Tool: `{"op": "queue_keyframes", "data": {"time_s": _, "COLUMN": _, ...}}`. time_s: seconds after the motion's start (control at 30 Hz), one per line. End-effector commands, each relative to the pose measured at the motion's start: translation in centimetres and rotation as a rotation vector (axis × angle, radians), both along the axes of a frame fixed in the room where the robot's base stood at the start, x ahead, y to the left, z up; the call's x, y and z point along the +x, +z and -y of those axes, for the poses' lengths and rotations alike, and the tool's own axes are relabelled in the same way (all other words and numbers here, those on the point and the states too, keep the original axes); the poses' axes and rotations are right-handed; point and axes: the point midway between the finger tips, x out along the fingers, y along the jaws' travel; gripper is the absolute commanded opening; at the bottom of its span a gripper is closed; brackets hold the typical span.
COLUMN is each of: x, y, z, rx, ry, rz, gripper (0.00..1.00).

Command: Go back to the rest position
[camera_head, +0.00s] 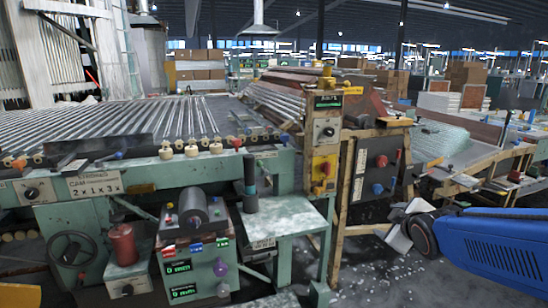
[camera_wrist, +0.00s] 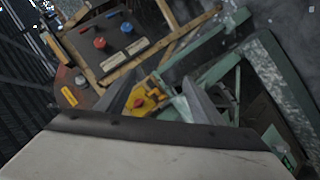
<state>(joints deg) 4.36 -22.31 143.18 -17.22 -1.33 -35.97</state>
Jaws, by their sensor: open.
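My gripper (camera_head: 398,226) is at the lower right in the head view, at the end of my blue arm. It is in the air, in front of the wooden-framed control panel and to its right. In the wrist view my gripper (camera_wrist: 158,77) shows two grey fingers spread apart, with nothing held between them. Behind the gap lies a yellow control box (camera_wrist: 150,98), which also stands upright in the head view (camera_head: 325,150).
A wood-framed panel (camera_head: 377,170) with red and blue knobs stands left of my gripper. Green machinery with a small table (camera_head: 285,217) and a roller bed (camera_head: 120,118) fills the left. A conveyor with glass tubing (camera_head: 440,137) lies behind. Open floor (camera_head: 375,265) shows below my gripper.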

Motion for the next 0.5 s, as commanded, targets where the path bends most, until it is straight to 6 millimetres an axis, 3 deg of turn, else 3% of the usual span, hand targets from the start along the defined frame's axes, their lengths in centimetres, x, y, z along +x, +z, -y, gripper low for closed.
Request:
{"op": "queue_keyframes", "data": {"time_s": 0.23, "x": -9.6, "y": -1.7, "z": -0.2, "rx": 0.277, "ry": -0.251, "rz": -0.21, "gripper": 0.61}}
{"op": "queue_keyframes", "data": {"time_s": 0.5, "x": -20.7, "y": -3.9, "z": -2.2, "rx": 0.539, "ry": -0.508, "rz": -0.445, "gripper": 0.61}}
